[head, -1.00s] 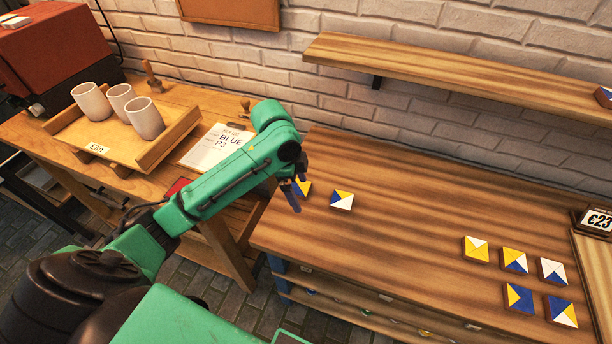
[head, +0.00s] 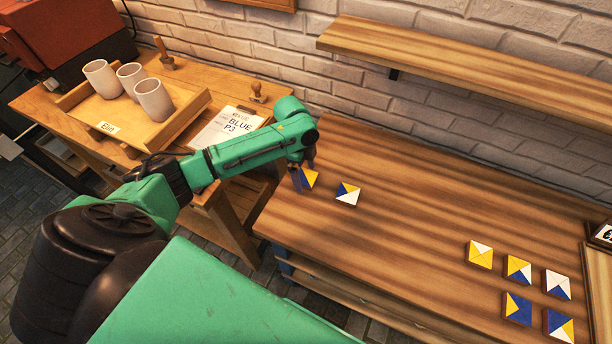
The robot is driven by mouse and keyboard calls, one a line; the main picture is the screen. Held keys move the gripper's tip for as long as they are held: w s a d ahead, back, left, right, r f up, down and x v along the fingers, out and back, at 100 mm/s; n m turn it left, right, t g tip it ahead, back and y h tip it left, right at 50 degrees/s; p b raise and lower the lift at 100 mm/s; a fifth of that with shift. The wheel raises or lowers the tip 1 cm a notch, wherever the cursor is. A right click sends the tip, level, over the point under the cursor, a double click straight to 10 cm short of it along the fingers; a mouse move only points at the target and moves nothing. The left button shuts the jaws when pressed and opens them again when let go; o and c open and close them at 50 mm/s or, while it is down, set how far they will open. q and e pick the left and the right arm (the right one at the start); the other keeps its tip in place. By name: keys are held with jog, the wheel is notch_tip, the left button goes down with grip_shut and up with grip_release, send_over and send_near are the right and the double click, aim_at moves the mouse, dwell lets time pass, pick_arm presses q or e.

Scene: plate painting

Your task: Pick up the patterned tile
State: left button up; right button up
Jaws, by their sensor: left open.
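A second patterned tile (head: 348,194), blue, yellow and white, lies just to the right. Several more tiles lie at the table's right: a yellow and white one (head: 480,255), one in yellow, white and blue (head: 518,270), and others around them. My right gripper is not in view.
The table (head: 410,220) is clear between the tile groups. A wooden shelf (head: 470,70) is on the brick wall behind.

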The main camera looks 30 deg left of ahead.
pick_arm(q)
jog(key=shift+f, duration=0.2)
jog(key=c, duration=1.4)
